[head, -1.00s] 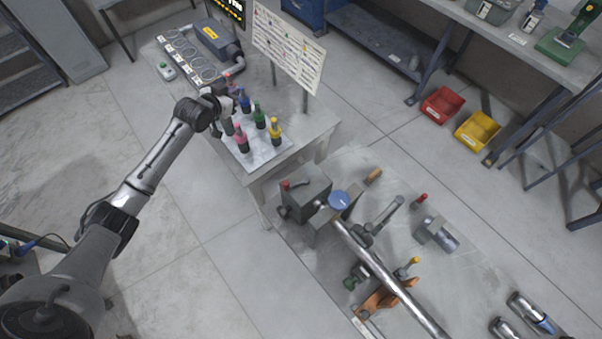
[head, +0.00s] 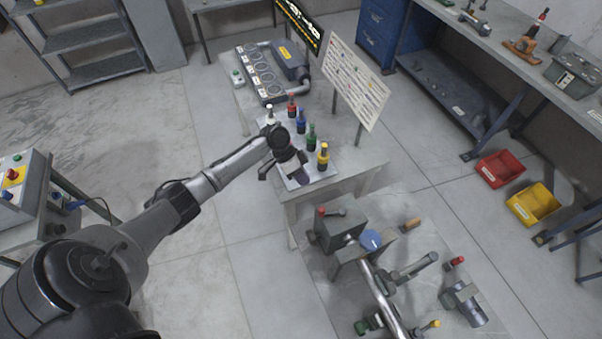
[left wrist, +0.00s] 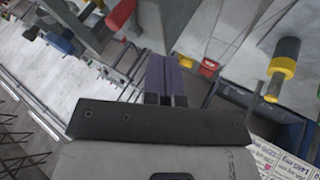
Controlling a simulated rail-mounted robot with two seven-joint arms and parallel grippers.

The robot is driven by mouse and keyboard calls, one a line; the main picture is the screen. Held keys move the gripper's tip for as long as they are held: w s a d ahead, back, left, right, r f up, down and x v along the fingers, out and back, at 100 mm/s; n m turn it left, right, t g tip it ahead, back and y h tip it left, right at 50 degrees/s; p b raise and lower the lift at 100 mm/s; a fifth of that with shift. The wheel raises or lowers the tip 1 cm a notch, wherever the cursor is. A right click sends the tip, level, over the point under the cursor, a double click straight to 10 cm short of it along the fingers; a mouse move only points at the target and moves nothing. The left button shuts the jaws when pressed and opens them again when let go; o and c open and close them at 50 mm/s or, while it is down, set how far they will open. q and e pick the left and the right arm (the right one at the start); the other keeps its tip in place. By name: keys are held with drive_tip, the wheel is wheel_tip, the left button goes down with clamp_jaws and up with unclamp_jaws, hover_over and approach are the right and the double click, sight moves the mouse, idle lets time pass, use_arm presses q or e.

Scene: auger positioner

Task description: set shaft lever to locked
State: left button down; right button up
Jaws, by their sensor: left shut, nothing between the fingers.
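Several upright handles with coloured tops stand on a pale plate (head: 322,172) at the table's near end: white (head: 269,115), red (head: 292,105), blue (head: 301,120), green (head: 311,137) and yellow (head: 323,156). The shaft machine has a grey box with a red-tipped lever (head: 334,212), a blue disc (head: 370,240), a bright shaft (head: 384,297) and a long grey lever (head: 415,268). I cannot tell which is the shaft lever. My left gripper (head: 290,172) is above the plate's front-left part, hiding some of it. Its fingers (left wrist: 165,80) are shut and empty in the left wrist view.
A printed board (head: 355,82) stands on posts along the table's right side. Gauges (head: 262,75) are at its back. A red bin (head: 500,169) and a yellow bin (head: 534,205) sit on the floor. A workbench (head: 475,45) runs along the right. Floor between is open.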

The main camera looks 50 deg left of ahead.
use_arm(q)
drive_tip(key=d+f+p, duration=0.3)
drive_tip(key=d+f, duration=0.1)
drive_tip(key=d, duration=0.3)
drive_tip(key=shift+s+f, duration=0.15)
drive_tip(key=shift+s, duration=0.25)
use_arm(e)
drive_tip(key=shift+r, duration=1.7)
use_arm(q)
drive_tip(key=shift+d, duration=0.1)
use_arm(e)
drive_tip(key=shift+r, duration=0.1)
